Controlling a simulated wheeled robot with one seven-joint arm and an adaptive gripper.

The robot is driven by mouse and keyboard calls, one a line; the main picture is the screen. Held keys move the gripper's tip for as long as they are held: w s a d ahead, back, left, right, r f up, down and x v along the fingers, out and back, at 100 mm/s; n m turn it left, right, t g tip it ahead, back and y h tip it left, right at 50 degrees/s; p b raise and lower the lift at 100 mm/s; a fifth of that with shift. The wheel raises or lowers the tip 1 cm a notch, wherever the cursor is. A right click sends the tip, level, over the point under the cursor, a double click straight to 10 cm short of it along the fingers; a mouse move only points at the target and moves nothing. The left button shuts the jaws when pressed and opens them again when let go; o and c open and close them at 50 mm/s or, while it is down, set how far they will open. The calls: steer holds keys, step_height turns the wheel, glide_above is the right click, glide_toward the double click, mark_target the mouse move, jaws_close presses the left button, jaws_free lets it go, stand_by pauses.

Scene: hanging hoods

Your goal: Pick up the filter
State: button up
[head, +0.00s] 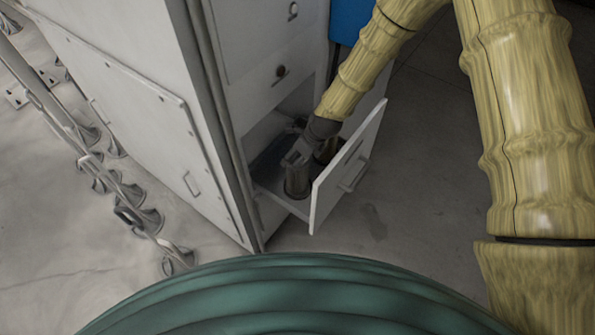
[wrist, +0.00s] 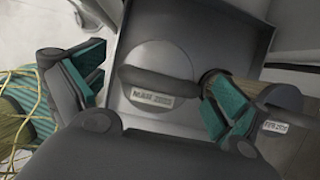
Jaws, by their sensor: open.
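Two canister-like things stand in the open drawer, and I cannot tell for certain which is the filter. In the wrist view a grey round top with a dark handle (wrist: 155,78) and a printed label lies between the spread fingers of my gripper (wrist: 158,90). The other canister (wrist: 282,96), also labelled, is at the right, beside and partly behind the right finger. My gripper is open. Whether either finger touches a canister is unclear.
The open drawer (head: 347,172) has a raised front panel with a handle, to the right of my gripper. The grey cabinet (head: 130,110) rises at the left, with closed drawers (head: 262,45) above. Pipework (head: 100,160) runs along the far left. Floor (head: 400,215) right of the drawer is clear.

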steer(key=shift+a+f, duration=0.15)
steer(key=shift+f, duration=0.25)
steer(key=shift+c, duration=0.2)
steer(key=c, duration=1)
steer(key=shift+c, duration=0.9)
steer(key=shift+w+r, duration=0.1)
steer(key=shift+r, duration=0.1)
